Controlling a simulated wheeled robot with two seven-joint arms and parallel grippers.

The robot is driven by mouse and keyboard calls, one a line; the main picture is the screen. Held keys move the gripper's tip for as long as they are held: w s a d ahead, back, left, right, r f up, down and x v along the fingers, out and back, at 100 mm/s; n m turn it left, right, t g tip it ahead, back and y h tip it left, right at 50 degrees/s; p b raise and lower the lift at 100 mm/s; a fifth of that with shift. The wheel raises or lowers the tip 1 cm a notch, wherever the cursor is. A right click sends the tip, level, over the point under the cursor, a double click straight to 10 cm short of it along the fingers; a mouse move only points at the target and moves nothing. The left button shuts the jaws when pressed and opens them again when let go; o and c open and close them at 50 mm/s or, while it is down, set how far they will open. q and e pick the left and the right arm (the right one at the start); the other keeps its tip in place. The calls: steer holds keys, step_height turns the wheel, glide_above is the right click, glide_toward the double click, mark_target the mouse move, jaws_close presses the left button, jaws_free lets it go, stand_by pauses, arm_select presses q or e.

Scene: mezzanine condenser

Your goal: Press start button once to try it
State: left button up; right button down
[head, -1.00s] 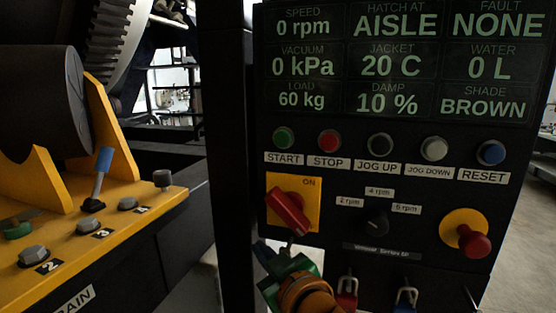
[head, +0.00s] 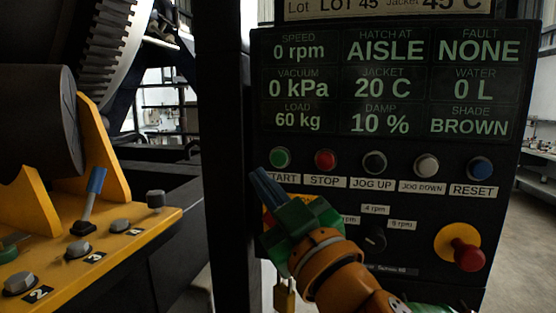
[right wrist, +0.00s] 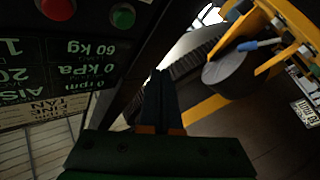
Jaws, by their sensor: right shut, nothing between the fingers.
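The green start button (head: 280,158) is at the left end of the button row on the black control panel. Its START label (head: 285,178) is partly covered by my right gripper (head: 260,178). The blue fingers are shut and empty, with their tips just below and left of the button in the picture. In the right wrist view the start button (right wrist: 123,15) is above and left of the fingertips (right wrist: 160,74), with a visible gap. The display reads 0 rpm and fault NONE. My left gripper is not in view.
The red stop button (head: 325,160) is right beside start, then the black, white and blue buttons. A red emergency knob (head: 467,254) sits lower right. My gripper mostly hides the yellow switch plate. A yellow lever console (head: 120,238) stands at left, beyond a dark post (head: 228,150).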

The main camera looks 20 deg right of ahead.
mark_target(280, 167)
steer(key=w+d, duration=0.4)
steer(key=w, duration=0.2)
steer(key=shift+w+d, duration=0.15)
steer(key=shift+d, duration=0.05)
stand_by(1.9)
steer(key=shift+w+d, duration=0.2)
steer(key=shift+w, duration=0.1)
steer(key=shift+w+d+p, duration=0.25)
steer(key=shift+w+p, duration=0.1)
stand_by(0.6)
steer(key=shift+s+a, duration=0.1)
stand_by(0.4)
steer(key=shift+s+a+f, duration=0.1)
steer(key=shift+s+a, duration=0.25)
steer(key=shift+s, duration=0.15)
